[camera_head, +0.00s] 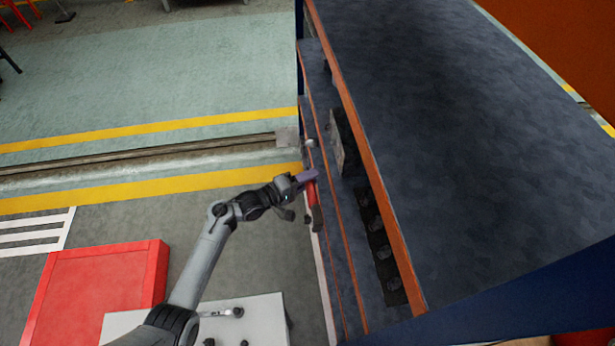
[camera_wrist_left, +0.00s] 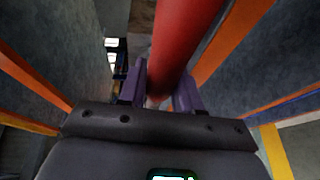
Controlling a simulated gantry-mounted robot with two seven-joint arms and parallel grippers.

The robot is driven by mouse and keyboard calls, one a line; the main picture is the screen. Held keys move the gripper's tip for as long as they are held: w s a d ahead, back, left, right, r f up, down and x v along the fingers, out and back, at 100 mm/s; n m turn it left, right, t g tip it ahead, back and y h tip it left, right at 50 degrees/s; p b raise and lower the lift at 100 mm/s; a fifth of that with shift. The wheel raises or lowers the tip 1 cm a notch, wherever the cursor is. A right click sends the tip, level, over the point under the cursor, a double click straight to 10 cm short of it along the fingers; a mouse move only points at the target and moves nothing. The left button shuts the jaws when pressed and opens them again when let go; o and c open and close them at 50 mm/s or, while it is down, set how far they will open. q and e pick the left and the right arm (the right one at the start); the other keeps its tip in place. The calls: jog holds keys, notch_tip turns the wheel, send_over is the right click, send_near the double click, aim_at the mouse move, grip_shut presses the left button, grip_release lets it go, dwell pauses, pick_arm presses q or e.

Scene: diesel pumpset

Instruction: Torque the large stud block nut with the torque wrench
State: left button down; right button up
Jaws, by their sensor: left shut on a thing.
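My left gripper (camera_head: 306,181) has purple fingers and is beside the open side of the shelf rack. It is shut on the red handle of the torque wrench (camera_head: 315,208). In the left wrist view, the red handle (camera_wrist_left: 182,40) rises between the two purple fingers (camera_wrist_left: 160,92). A small pale part near the shelf edge above the gripper may be the wrench's head; I cannot tell. A dark grey block (camera_head: 343,145) stands upright on a shelf, but no nut can be made out on it. My right gripper is out of view.
The rack (camera_head: 450,130) has a dark top and orange shelf edges close to my left gripper. Several dark round-faced pieces (camera_head: 379,245) sit in a row on a shelf. A white surface (camera_head: 262,318) and a red box (camera_head: 95,290) stand lower left. Open floor lies left.

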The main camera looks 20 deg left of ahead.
pick_arm(q)
jog(key=shift+s+d+f+t, duration=0.1)
jog(key=shift+s+f+t, duration=0.2)
jog(key=shift+s, duration=0.25)
jog(key=shift+r+h, duration=0.1)
jog(key=shift+h, duration=0.2)
jog(key=shift+w+r, duration=0.1)
jog(key=shift+w, duration=0.1)
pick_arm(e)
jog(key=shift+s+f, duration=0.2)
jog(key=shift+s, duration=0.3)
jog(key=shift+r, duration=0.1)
